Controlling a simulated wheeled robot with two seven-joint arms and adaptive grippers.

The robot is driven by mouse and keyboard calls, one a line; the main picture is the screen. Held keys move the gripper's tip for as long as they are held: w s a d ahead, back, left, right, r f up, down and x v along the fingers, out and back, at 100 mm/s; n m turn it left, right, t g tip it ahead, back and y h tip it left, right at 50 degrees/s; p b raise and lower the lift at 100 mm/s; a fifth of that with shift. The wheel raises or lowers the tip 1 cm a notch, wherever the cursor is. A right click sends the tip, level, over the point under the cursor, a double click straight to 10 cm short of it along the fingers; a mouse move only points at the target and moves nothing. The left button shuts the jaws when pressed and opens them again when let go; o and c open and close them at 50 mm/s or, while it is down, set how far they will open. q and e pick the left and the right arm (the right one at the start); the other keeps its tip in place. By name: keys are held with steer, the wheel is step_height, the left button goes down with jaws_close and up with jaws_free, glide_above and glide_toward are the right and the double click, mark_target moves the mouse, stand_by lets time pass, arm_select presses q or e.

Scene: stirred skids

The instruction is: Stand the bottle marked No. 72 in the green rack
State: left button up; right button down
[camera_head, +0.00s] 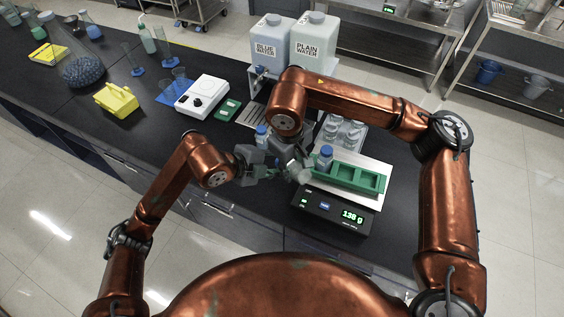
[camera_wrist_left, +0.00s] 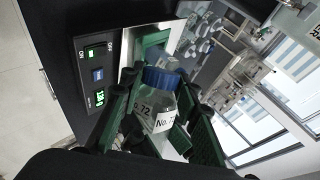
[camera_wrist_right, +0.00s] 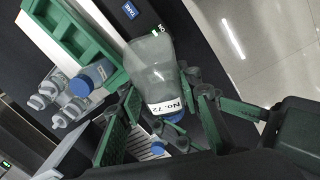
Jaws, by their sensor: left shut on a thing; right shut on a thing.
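The No. 72 bottle (camera_wrist_left: 162,105) is clear, with a blue cap and a white label. It also shows in the right wrist view (camera_wrist_right: 150,65), tilted, its base toward the scale. My left gripper (camera_head: 268,172) and my right gripper (camera_head: 294,166) meet left of the scale, both shut on this bottle. In the head view they hide most of it. The green rack (camera_head: 372,183) lies on the scale (camera_head: 312,203), which reads 138 g. Another blue-capped bottle (camera_head: 325,158) stands in the rack's left end; compartments to its right look empty.
Clear bottles stand on a tray (camera_head: 360,133) behind the rack. Another blue-capped container (camera_head: 262,131) shows behind my grippers.

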steer(key=c, duration=1.3)
jaws_free()
steer(key=shift+w, duration=0.1)
